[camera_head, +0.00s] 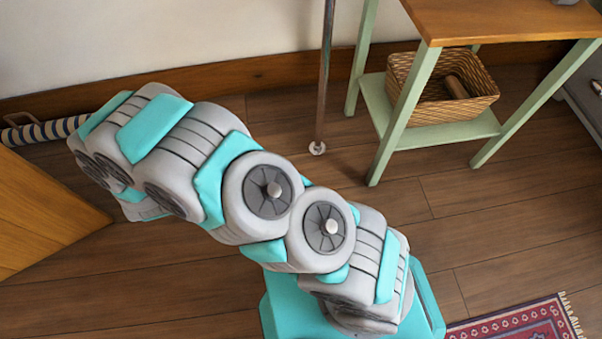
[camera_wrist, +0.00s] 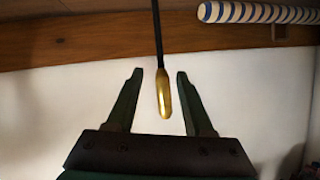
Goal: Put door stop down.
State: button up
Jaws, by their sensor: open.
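My gripper (camera_wrist: 160,74) shows in the wrist view with its two dark fingers apart. A thin dark rod with a brass tip (camera_wrist: 163,95) reaches down the picture between the fingers, and I see no finger touching it. I cannot tell whether this rod is the door stop. A blue-and-white striped roll (camera_wrist: 257,13) lies along the wooden skirting at the upper right of that view. The roll also shows in the head view (camera_head: 42,131), on the floor at the far left. In the head view my arm reaches left and its gripper is hidden.
A green-legged table (camera_head: 520,20) with a wicker basket (camera_head: 478,103) on its shelf stands at the right. A metal pole (camera_head: 324,75) rises left of it. A wooden panel (camera_head: 35,215) is at the left edge. A red rug (camera_head: 515,325) lies lower right; floor between is clear.

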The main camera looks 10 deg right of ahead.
jog(key=s+d+r+n+g+y, duration=0.1)
jog(key=s+d+r+g, duration=0.25)
jog(key=d+r, duration=0.35)
jog(key=s+d+r+g+y, duration=0.1)
jog(key=s+d+r+g, duration=0.1)
jog(key=d+r+g, duration=0.55)
jog(key=s+d+r+g+h, duration=0.1)
jog(key=s+d+r, duration=0.3)
jog(key=s+d, duration=0.4)
jog(key=s+d+r+g+h, duration=0.1)
jog(key=s+d+r, duration=0.2)
jog(key=s+d, duration=0.6)
jog(key=s+d+r+g+h, duration=0.1)
jog(key=s+d+r, duration=0.3)
jog(key=s+d, duration=0.5)
jog(key=s+g, duration=0.1)
jog(key=s, duration=0.4)
jog(key=shift+r+h, duration=0.35)
jog(key=shift+h, duration=0.05)
jog(key=shift+a, duration=0.15)
